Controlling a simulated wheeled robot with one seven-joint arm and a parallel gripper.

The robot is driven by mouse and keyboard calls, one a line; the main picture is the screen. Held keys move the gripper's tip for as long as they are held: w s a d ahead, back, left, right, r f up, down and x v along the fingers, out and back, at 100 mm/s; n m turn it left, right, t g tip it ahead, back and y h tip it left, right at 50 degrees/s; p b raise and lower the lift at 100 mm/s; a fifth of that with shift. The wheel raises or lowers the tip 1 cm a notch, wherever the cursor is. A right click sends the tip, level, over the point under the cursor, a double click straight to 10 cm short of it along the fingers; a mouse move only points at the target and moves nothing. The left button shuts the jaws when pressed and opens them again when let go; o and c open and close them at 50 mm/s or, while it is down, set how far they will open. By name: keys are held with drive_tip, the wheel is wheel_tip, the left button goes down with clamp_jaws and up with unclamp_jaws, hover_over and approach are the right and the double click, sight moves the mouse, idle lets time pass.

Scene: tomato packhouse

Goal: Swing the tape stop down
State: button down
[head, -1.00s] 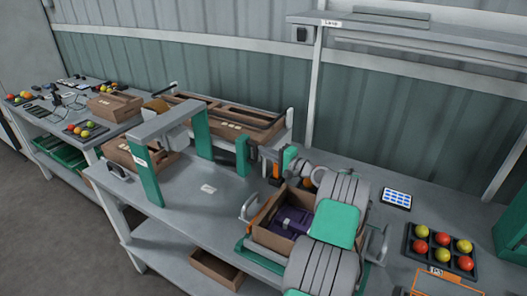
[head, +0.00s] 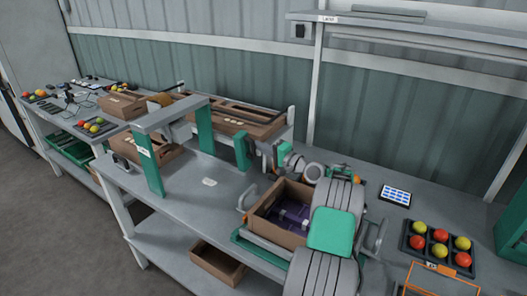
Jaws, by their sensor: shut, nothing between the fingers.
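My arm reaches from the lower right over the bench, and its far end is small in the head view. My gripper (head: 262,150) is at that far end, beside a short green upright (head: 241,153), and looks shut with nothing held. I cannot tell if it touches the upright. A taping station with a grey top beam (head: 172,114) on green posts (head: 151,166) stands just to the left. I cannot make out the tape stop clearly or tell its angle; part of that area is hidden by my wrist.
An open cardboard box (head: 262,229) with something purple inside sits close to my arm. Long brown trays (head: 245,128) lie behind the station. A dark tray of tomatoes (head: 413,245) and a blue-white panel (head: 396,198) are at right. The bench front left of the box is clear.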

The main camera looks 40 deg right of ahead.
drive_tip(key=shift+s+d, duration=0.1)
drive_tip(key=s+a+r+b, duration=0.2)
drive_tip(key=s+a+r, duration=0.5)
drive_tip(key=s+r, duration=0.5)
drive_tip(key=shift+a+r, duration=0.2)
drive_tip(key=shift+r, duration=0.3)
drive_tip(key=shift+w, duration=0.1)
